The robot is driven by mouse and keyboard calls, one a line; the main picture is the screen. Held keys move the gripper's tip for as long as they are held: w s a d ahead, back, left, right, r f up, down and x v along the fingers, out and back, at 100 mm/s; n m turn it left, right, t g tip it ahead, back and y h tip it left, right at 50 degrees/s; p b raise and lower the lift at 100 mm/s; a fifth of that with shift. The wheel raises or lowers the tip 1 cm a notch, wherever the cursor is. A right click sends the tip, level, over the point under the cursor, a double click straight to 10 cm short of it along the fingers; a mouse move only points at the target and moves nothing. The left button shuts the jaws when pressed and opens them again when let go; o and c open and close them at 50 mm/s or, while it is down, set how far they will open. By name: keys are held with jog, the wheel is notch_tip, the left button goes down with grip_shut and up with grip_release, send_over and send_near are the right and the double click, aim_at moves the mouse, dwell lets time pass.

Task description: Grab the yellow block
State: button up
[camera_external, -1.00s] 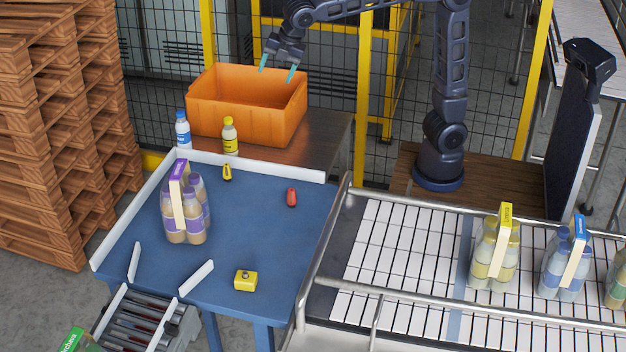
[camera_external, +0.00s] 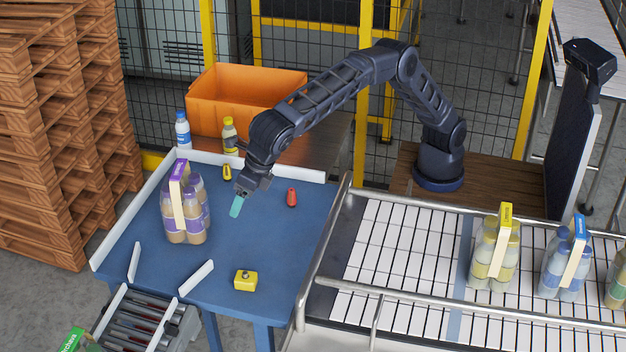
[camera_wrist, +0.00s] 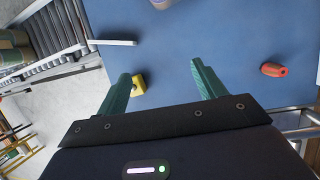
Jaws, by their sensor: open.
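The yellow block (camera_external: 245,280) is a small box with a dark round spot on top, lying near the front edge of the blue table (camera_external: 270,240). In the wrist view the yellow block (camera_wrist: 139,84) shows beside the left finger, partly hidden by it. My gripper (camera_external: 237,206) is above the middle of the table, behind the block and apart from it.
A bottle pack (camera_external: 186,208) with a purple label stands on the table's left. White rails (camera_external: 196,278) edge the table. A metal conveyor rail (camera_external: 322,250) borders the right. An orange crate (camera_external: 215,115) stands behind.

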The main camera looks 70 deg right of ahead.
aim_at(249, 270)
jog(key=s+a+f+n, duration=0.45)
jog(key=s+a, duration=0.25)
jog(key=a, duration=0.3)
jog(key=shift+m, duration=0.35)
jog(key=x, duration=1.1)
jog(key=shift+s+f, duration=0.15)
jog(key=shift+f, duration=0.05)
jog(key=c, duration=1.2)
